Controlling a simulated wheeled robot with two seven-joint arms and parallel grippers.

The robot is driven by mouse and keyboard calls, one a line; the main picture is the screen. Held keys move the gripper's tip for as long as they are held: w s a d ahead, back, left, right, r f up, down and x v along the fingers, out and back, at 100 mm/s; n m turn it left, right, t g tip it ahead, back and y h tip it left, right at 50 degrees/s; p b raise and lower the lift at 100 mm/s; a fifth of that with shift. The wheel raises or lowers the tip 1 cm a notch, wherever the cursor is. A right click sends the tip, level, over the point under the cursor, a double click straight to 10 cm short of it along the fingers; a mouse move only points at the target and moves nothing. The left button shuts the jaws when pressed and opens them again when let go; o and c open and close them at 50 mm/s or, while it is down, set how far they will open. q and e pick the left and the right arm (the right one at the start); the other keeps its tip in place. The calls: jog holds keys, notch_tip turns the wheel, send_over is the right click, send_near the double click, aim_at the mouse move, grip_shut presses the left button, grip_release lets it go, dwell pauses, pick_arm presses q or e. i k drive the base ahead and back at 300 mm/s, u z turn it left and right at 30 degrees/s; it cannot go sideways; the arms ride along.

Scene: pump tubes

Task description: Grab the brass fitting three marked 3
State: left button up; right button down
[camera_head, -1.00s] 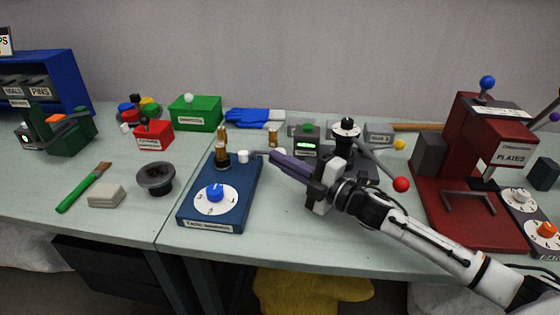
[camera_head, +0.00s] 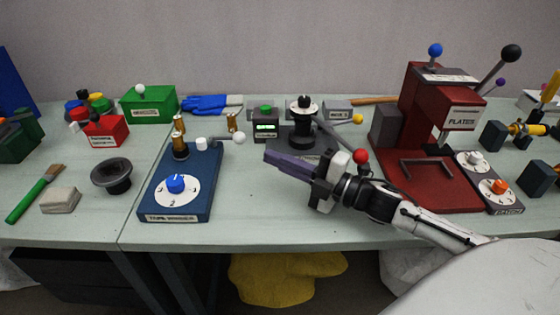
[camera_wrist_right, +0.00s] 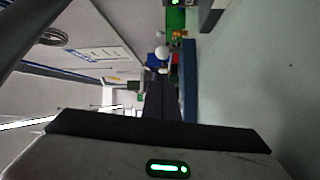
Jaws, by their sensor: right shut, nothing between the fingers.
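Brass fittings show in the head view: one stands at the back left of the blue device (camera_head: 205,190), a second brass piece (camera_head: 179,123) is right behind it, and another (camera_head: 232,122) stands farther back to the right. The front one (camera_head: 180,142) has a dark base. No number 3 is readable on any of them. My right gripper (camera_head: 267,158) is shut and empty, its purple-grey fingers pointing left, to the right of the blue device and apart from the fittings. Its dark fingers also show in the wrist view (camera_wrist_right: 161,98). My left gripper is out of view.
A small dark box with a green button (camera_head: 265,122) and a dark machine (camera_head: 303,108) stand behind the gripper. The red press (camera_head: 425,150) is to the right.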

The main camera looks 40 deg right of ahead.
aim_at(178, 145)
jog(key=k, duration=1.05)
